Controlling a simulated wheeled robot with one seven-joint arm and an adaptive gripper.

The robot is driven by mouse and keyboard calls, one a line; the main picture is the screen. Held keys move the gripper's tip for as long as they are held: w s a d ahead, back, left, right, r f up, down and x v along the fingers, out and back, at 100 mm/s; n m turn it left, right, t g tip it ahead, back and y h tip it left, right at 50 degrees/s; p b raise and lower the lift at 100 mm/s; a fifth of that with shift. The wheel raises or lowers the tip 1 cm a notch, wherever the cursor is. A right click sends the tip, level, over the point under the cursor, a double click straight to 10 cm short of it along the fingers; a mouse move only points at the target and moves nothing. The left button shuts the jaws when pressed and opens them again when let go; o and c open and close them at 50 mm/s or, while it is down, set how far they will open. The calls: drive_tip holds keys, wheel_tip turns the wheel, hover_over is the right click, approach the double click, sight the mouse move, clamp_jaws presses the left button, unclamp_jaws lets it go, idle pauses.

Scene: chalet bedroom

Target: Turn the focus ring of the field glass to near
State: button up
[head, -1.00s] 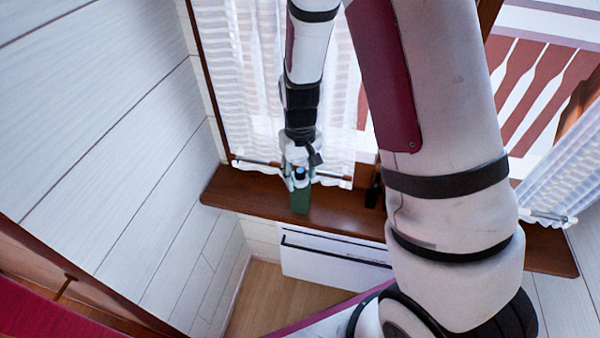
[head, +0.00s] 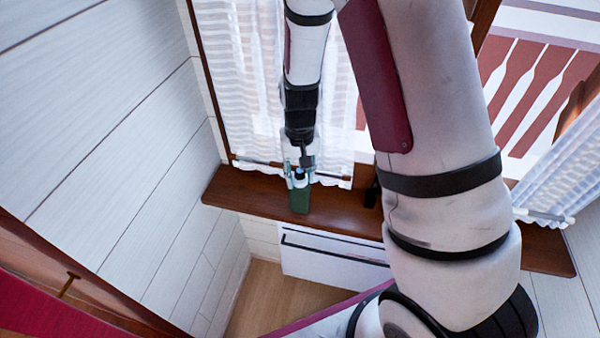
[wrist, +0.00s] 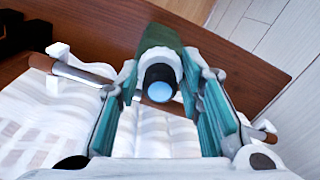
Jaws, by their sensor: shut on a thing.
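The field glass (head: 300,200) is a green body standing on the brown window sill; the wrist view also shows its green body (wrist: 162,36). A pale ring (wrist: 155,56) sits at its near end, with a black eyepiece with a light-blue lens (wrist: 160,85) in front of it. My gripper (head: 300,168) is at the end of the field glass nearest it. In the wrist view its two teal-padded fingers (wrist: 162,72) stand on either side of the pale ring and are shut on it. The exact contact is partly hidden by the fingertips.
The wooden sill (head: 240,194) runs under the window. White curtains (head: 255,90) on a rod (wrist: 85,74) hang close behind my gripper. A dark object (head: 373,190) stands on the sill to the right. A white panel (head: 330,258) is below.

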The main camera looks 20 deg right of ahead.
drive_tip(key=o, duration=0.9)
drive_tip(key=shift+r, duration=0.15)
wheel_tip(320, 180, up, 12)
